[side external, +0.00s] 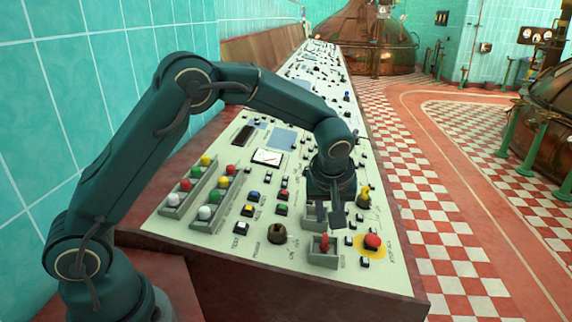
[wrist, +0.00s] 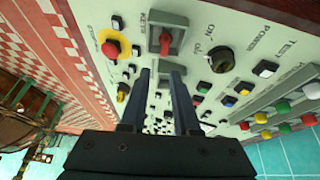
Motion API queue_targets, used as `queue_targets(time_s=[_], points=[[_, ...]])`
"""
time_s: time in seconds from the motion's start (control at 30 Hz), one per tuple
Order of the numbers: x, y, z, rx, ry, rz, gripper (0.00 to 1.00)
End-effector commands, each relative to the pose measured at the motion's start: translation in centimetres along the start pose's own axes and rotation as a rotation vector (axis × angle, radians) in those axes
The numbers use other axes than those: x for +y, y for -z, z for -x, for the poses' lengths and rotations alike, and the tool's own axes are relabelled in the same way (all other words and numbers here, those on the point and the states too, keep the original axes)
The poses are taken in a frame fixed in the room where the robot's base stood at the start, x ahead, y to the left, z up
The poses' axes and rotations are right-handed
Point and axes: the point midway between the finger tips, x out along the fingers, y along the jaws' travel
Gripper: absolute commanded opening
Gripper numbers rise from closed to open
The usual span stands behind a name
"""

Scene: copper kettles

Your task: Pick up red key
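The red key (side external: 323,244) stands in a small grey open holder (side external: 322,258) near the front edge of the sloped control panel. In the wrist view the red key (wrist: 166,42) sits in its holder just beyond my fingertips, near the lettering "KEYS". My gripper (side external: 330,216) is over the panel, a little behind the key, with its fingers pointing down. In the wrist view my gripper (wrist: 158,76) has its two fingers apart with nothing between them. The fingers do not appear to touch the key.
A red emergency button (side external: 372,241) on a yellow disc is right of the key. A dark knob (side external: 277,233) is to its left. A yellow knob (side external: 363,194) is near my gripper. Trays of coloured balls (side external: 204,210) and several small buttons fill the panel's left side.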

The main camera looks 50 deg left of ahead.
Motion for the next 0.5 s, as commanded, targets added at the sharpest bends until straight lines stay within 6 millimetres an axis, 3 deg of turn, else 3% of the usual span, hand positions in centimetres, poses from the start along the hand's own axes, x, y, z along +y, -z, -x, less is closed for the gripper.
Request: queue_targets(time_s=[0.13, 0.5], points=[[-0.3, -1.4, -1.7, -0.03, 0.035, -0.026, 0.3], [-0.5, -1.7, -5.8, -0.034, 0.038, -0.029, 0.3]])
